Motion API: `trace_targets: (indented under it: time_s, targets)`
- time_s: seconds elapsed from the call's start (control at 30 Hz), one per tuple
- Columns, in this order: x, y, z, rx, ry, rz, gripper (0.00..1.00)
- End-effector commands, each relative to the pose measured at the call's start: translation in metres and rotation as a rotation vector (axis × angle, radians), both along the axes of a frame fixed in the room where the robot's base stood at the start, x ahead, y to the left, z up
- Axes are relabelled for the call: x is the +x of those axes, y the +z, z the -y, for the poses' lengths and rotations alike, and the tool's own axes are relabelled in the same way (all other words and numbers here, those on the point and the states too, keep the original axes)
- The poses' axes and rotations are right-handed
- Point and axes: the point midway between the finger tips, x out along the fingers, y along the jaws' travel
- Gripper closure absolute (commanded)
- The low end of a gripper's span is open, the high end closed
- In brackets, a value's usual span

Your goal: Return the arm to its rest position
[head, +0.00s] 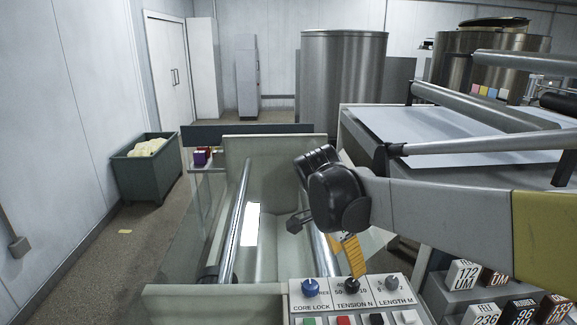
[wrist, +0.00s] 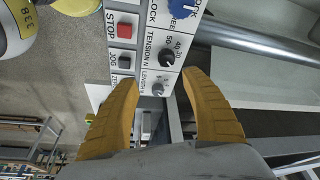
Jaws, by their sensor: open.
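My arm (head: 440,212) reaches in from the right in the head view, its dark wrist over the machine's front. My gripper (head: 350,250) points down just behind the control panel (head: 370,300), its yellow fingers partly hidden by the wrist. In the wrist view my gripper (wrist: 160,78) has its two yellow fingers spread wide with nothing held between them. The panel shows beyond the fingers, with the tension knob (wrist: 167,55), the length knob (wrist: 157,89) and the red stop button (wrist: 124,30). I cannot tell whether a finger touches the panel.
Metal rollers (head: 234,225) run along the open machine bay left of my wrist. A raised roller frame (head: 470,145) stands behind my arm. Labelled boxes (head: 487,310) sit on shelves below the arm at lower right. A green bin (head: 146,170) stands on the floor at left.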

Motion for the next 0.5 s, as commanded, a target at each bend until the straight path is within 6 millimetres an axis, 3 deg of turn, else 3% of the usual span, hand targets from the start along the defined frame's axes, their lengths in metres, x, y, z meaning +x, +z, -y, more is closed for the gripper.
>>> trace_targets:
  time_s: [0.3, 0.5]
  targets:
    - [-0.102, -0.011, 0.029, 0.040, 0.657, 0.087, 0.45]
    - [-0.149, -0.035, 0.033, -0.060, 1.000, 0.184, 0.45]
